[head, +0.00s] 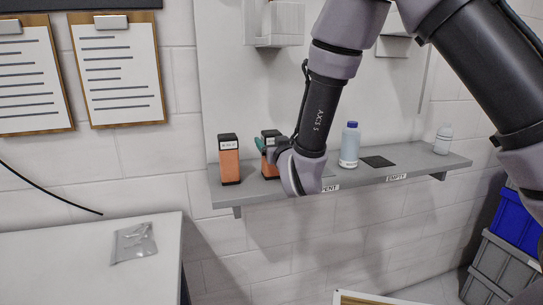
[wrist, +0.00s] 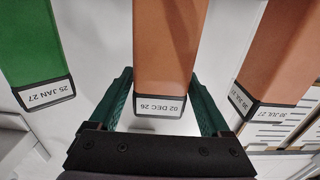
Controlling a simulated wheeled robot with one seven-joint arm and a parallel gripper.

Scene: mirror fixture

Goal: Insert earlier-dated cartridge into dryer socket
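In the wrist view an orange cartridge (wrist: 163,50) with a black cap and the label "02 DEC 26" lies between the two teal fingers of my gripper (wrist: 163,85). The fingertips meet its side edges in the picture; I cannot tell whether they press on it. It also shows upright on the shelf in the head view (head: 270,168), partly hidden by my gripper. A green cartridge (wrist: 32,42) labelled "25 JAN 27" is at the left of the wrist view. Another orange cartridge (wrist: 282,50) labelled "30 JUL 27" is at the right; it also stands on the shelf (head: 230,166). I cannot make out a dryer socket.
The grey shelf (head: 437,166) also bears a blue-capped bottle (head: 349,148), a dark square pad (head: 378,162) and a small white bottle (head: 443,140). Clipboards (head: 118,75) hang at left. A side table (head: 70,260) holds a silver pouch (head: 134,243). Crates (head: 500,270) stand at lower right.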

